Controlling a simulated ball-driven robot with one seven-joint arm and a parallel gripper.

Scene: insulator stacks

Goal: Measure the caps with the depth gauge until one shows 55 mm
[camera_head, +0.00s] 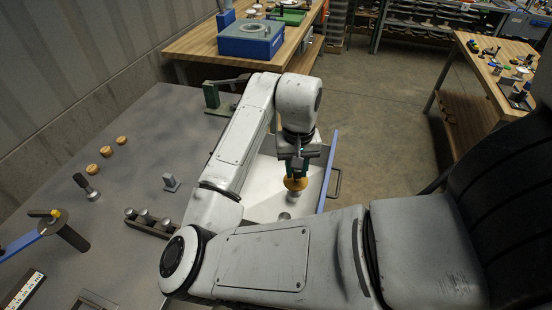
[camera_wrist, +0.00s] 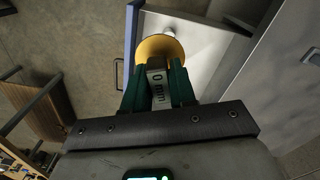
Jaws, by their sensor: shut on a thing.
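My gripper (camera_head: 297,168) hangs over an open drawer and points down. Its green fingers, also seen in the wrist view (camera_wrist: 157,88), are shut on the depth gauge. The gauge has a yellow disc (camera_head: 295,184) below the fingers and a grey body (camera_wrist: 158,82) that reads "0 mm" in the wrist view. A small grey cylinder, perhaps a cap (camera_head: 284,216), stands in the drawer below and slightly left of the disc, apparently apart from it. Several grey round-topped pieces, possibly caps (camera_head: 146,215), sit in a dark rack on the grey bench. My arm hides part of the drawer.
The drawer (camera_head: 316,190) has a pale floor and a blue front with a handle. The grey bench (camera_head: 130,180) holds several tan discs (camera_head: 106,151), a black-handled tool (camera_head: 85,184) and a blue-armed fixture (camera_head: 62,232). Wooden benches stand behind and at right; floor between is clear.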

